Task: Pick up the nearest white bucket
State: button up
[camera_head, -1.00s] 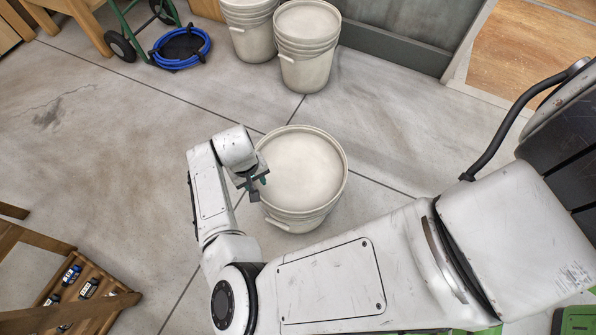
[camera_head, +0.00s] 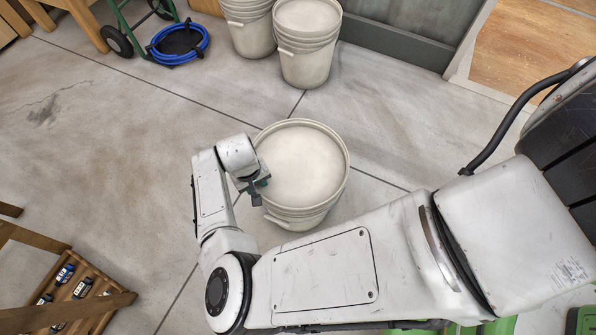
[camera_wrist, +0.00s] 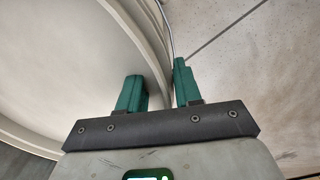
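The nearest white bucket (camera_head: 302,165) stands upright on the floor in the middle of the head view, with a pale round top and a raised rim. My gripper (camera_head: 260,187) is at its left rim, partly hidden by my wrist. In the wrist view, my gripper's two green fingers (camera_wrist: 157,78) stand apart. The bucket (camera_wrist: 62,62) fills the left side there, and its rim runs between the fingers. The left finger is over the bucket's top side and the right finger is outside the rim. Whether either finger touches the rim is unclear.
Two more white bucket stacks (camera_head: 305,45) (camera_head: 249,28) stand at the back by a grey wall base (camera_head: 395,42). A blue coiled hose (camera_head: 178,43) lies at the upper left near a green hand truck (camera_head: 120,22). A wooden rack with bottles (camera_head: 75,290) is at lower left. Floor left of the bucket is clear.

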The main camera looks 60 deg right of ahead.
jog(key=shift+f, duration=0.25)
dwell(0.3)
jog(key=shift+c, duration=0.2)
grip_shut()
dwell(1.1)
